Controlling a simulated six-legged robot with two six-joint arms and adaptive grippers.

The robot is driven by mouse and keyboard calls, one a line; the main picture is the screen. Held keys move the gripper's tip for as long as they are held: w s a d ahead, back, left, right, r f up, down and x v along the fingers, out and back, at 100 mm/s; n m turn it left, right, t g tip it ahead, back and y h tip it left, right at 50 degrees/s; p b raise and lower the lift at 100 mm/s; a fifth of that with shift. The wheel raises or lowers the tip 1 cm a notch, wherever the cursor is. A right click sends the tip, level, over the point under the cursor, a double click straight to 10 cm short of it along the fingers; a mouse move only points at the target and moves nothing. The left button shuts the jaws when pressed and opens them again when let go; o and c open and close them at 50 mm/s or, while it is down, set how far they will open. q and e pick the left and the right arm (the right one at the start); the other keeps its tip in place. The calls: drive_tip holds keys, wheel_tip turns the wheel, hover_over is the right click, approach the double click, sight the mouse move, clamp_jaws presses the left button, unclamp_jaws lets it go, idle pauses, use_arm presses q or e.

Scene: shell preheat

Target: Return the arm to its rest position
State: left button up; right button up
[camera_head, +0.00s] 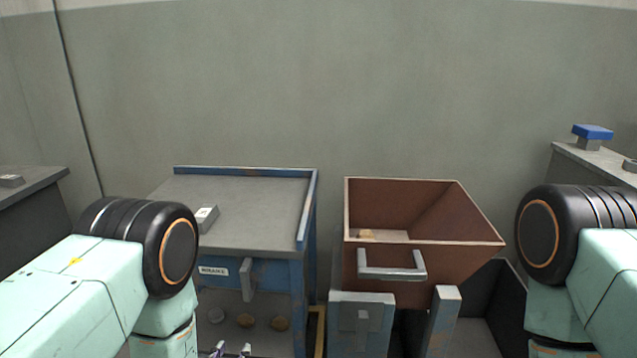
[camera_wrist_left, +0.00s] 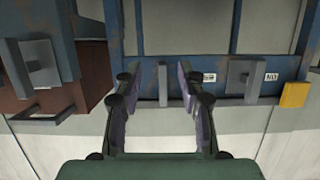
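My left gripper (camera_head: 231,350) shows only as two purple-grey fingertips at the bottom edge of the head view, in front of the blue cabinet. In the left wrist view its two fingers (camera_wrist_left: 158,85) stand apart with nothing held between them. A grey upright handle (camera_wrist_left: 163,85) on the blue frame shows in the gap, and I cannot tell how far off it is. My left arm fills the lower left of the head view. My right arm stands at the right edge, and its gripper is out of view.
The blue cabinet (camera_head: 311,215) has a grey top with a small grey box (camera_head: 206,218) and several round pieces inside below. Right of it stands a brown open bin (camera_head: 480,228) with a metal handle (camera_head: 392,272).

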use_arm(q)
drive_tip(key=s+a+f+g, duration=0.2)
drive_tip(key=s+f+g, duration=0.3)
drive_tip(key=s+f, duration=0.3)
drive_tip(key=s+r+g+p, duration=0.1)
drive_tip(key=s+g, duration=0.2)
drive_tip(key=s, duration=0.5)
drive_tip(key=s+r+g+p, duration=0.1)
drive_tip(key=s+r+g, duration=0.1)
drive_tip(key=s, duration=0.6)
drive_tip(key=s+a+r+n+g+p, duration=0.1)
drive_tip(key=s+g, duration=0.3)
drive_tip(key=s, duration=0.5)
drive_tip(key=shift+r+g+p, duration=0.3)
drive_tip(key=shift+r+p, duration=0.05)
drive_tip(key=shift+p, duration=0.25)
drive_tip(key=shift+y, duration=0.3)
drive_tip(key=shift+o, duration=0.4)
drive_tip(key=shift+s, duration=0.15)
